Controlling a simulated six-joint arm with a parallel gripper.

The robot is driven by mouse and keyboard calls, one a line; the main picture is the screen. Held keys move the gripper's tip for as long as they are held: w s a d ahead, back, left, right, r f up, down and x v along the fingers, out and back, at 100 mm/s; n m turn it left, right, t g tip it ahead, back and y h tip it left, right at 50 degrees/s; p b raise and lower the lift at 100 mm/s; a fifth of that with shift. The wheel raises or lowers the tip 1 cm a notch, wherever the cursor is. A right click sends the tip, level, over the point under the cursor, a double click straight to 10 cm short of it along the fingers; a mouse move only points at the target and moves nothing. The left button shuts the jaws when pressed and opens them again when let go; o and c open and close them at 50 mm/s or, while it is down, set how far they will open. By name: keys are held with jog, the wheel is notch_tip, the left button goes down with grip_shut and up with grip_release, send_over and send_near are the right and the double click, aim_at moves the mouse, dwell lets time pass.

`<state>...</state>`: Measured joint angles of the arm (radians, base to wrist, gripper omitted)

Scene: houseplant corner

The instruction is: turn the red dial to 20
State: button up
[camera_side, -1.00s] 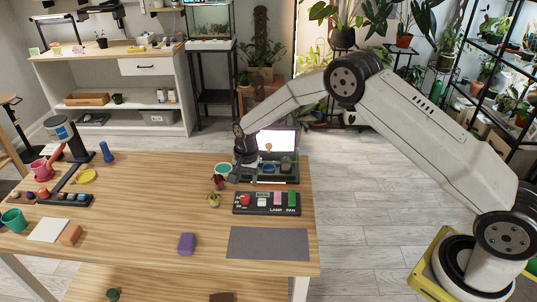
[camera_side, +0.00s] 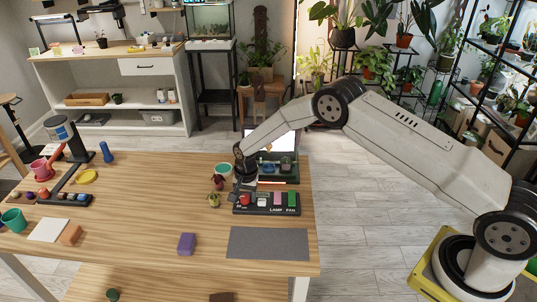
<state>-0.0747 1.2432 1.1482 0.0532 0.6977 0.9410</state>
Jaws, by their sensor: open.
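The red dial (camera_side: 244,200) sits at the left end of a black control panel (camera_side: 268,211) near the table's right side. The panel also bears a white part (camera_side: 262,202), a pink switch (camera_side: 277,198) and a green switch (camera_side: 291,198), with the words LAMP and FAN in front. My gripper (camera_side: 240,189) points down just above and behind the red dial, with its jaws open. It looks very close to the dial, but I cannot tell whether it touches. The dial's markings and its setting are too small to read.
A small potted plant (camera_side: 214,199) stands close left of the panel. A teal pot (camera_side: 223,170) and a dark green tray (camera_side: 285,178) are behind. A grey mat (camera_side: 268,243) lies in front. A purple block (camera_side: 186,243) is at front left, with bare wood around it.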

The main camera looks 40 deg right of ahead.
grip_shut()
jog(key=shift+n, duration=0.3)
jog(key=n, duration=0.4)
jog(key=shift+n, duration=0.3)
jog(key=shift+w+n+g, duration=0.1)
jog(key=shift+n+g, duration=0.2)
jog(key=shift+n, duration=1.9)
grip_release()
